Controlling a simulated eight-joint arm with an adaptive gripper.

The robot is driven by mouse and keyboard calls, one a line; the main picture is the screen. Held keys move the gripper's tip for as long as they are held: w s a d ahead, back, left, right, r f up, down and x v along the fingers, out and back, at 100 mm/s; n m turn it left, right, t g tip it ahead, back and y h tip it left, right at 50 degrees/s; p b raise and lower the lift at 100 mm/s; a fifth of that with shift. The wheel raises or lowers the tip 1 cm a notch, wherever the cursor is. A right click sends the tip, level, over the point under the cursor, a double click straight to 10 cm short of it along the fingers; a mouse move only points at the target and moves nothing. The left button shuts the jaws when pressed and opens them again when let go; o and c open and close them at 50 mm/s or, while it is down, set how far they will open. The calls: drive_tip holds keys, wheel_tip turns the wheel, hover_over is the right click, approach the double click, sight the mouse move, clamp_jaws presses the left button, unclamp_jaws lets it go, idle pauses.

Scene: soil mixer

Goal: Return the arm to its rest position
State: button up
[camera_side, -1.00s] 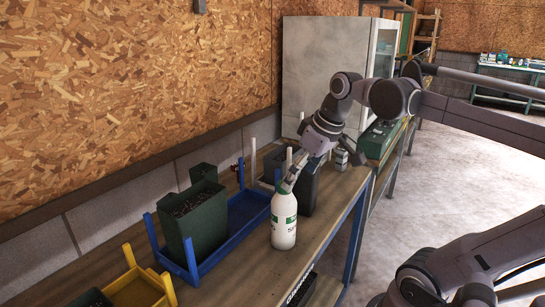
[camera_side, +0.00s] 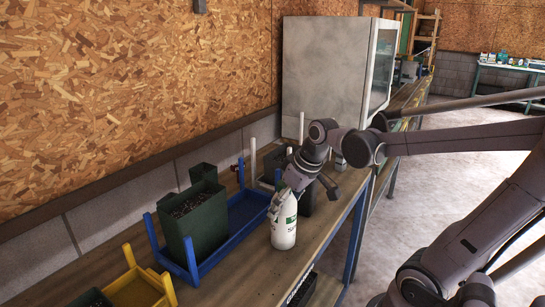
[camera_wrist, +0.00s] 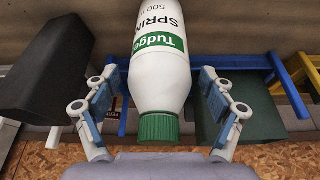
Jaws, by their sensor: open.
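A white bottle (camera_side: 284,233) with a green label band stands upright on the workbench (camera_side: 235,277). In the wrist view the bottle (camera_wrist: 160,75) shows its green cap (camera_wrist: 158,127) toward my palm. My gripper (camera_side: 284,203) is low over the bottle's top, tilted. In the wrist view my gripper (camera_wrist: 157,88) is open, with one finger on each side of the bottle's shoulder. Gaps show between the fingers and the bottle. In the side view the fingers partly hide the bottle's upper part.
A blue rack (camera_side: 215,258) holds a dark green bin (camera_side: 207,222) of soil left of the bottle. A yellow rack (camera_side: 140,290) stands in front. A black container (camera_side: 306,203) is just behind my gripper. A large grey cabinet (camera_side: 325,70) stands farther back.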

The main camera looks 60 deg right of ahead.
drive_tip(key=shift+x, duration=0.9)
drive_tip(key=shift+s, duration=0.1)
drive_tip(key=v, duration=1.2)
drive_tip(key=x, duration=1.2)
drive_tip(key=s+d+r, duration=0.4)
drive_tip(key=r, duration=0.3)
drive_tip(key=s+d+r, duration=0.4)
drive_tip(key=r, duration=0.3)
drive_tip(key=shift+s, duration=0.25)
